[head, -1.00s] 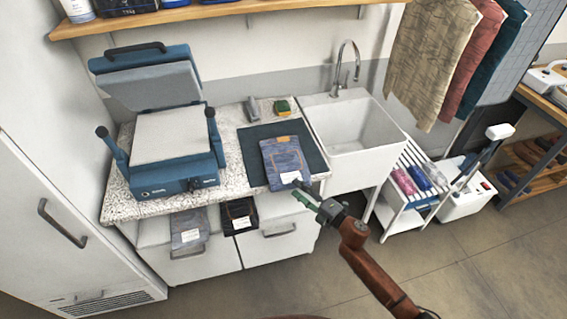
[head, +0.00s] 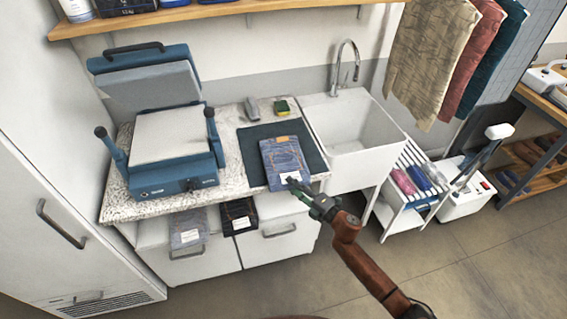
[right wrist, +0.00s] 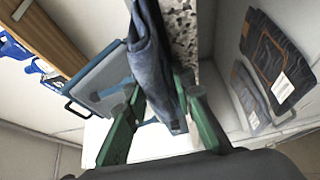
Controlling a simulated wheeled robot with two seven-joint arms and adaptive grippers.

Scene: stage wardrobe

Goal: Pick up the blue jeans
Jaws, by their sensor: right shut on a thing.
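The blue jeans (head: 280,156) are folded, with a white label at the near end, and lie on the dark mat (head: 250,174) at the counter's front right. My right gripper (head: 297,187) is at their near edge by the label. In the right wrist view its green fingers (right wrist: 160,92) stand on either side of the folded denim (right wrist: 152,60), shut on it. I cannot tell whether the jeans are lifted off the mat. My left gripper is not in view.
A blue heat press (head: 165,150) stands open left of the mat. A white sink (head: 350,150) is to the right. Grey folded jeans (head: 187,222) and black folded jeans (head: 239,212) sit below the counter front. A wooden shelf (head: 220,12) runs above.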

